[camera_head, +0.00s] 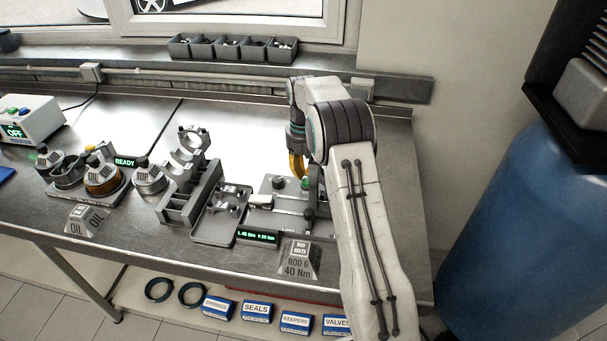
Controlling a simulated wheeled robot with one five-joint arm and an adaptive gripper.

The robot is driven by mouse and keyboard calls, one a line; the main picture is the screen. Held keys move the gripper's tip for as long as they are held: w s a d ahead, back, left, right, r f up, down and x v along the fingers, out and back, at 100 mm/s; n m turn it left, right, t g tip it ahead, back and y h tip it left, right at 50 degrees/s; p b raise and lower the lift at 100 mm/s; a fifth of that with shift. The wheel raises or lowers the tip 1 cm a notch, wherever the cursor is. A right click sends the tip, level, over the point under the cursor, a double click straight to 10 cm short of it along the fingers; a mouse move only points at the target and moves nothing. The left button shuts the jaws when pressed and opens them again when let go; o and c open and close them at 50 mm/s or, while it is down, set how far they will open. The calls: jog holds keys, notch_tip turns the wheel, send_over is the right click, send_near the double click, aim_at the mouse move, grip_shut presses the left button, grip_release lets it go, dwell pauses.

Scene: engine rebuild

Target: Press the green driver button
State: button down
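A small green button (305,183) shows on the grey driver station (268,219) at the right part of the bench. A dark knob (278,182) stands just left of it. The station has a lit green display (258,236); its small text is hard to read. My gripper (299,176) points down, its orange fingers just above or beside the green button. I cannot tell whether they touch it. Whether the fingers are open or shut is hidden by the angle and small size. My white arm hides the right side of the station.
Oil jars (103,177) and an "OFF" box (30,119) stand farther left. A blue barrel (530,220) is at right.

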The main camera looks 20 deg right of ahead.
aim_at(304, 180)
jog(key=shift+f, duration=0.6)
jog(key=shift+s+f+b, duration=0.15)
jog(key=shift+f+b, duration=0.25)
jog(key=shift+f, duration=0.65)
notch_tip(304, 180, up, 16)
jog(key=p, duration=0.3)
jog(key=s+a+r+m+t, duration=0.1)
jog(key=s+a+r+m, duration=0.2)
jog(key=s+m, duration=0.4)
jog(key=s+a+r+m+t, duration=0.1)
jog(key=s+a+r+m, duration=0.3)
jog(key=s+r+m, duration=0.2)
jog(key=shift+s+r+m+b, duration=0.25)
jog(key=shift+s+m+b, duration=0.1)
jog(key=shift+s+m, duration=0.75)
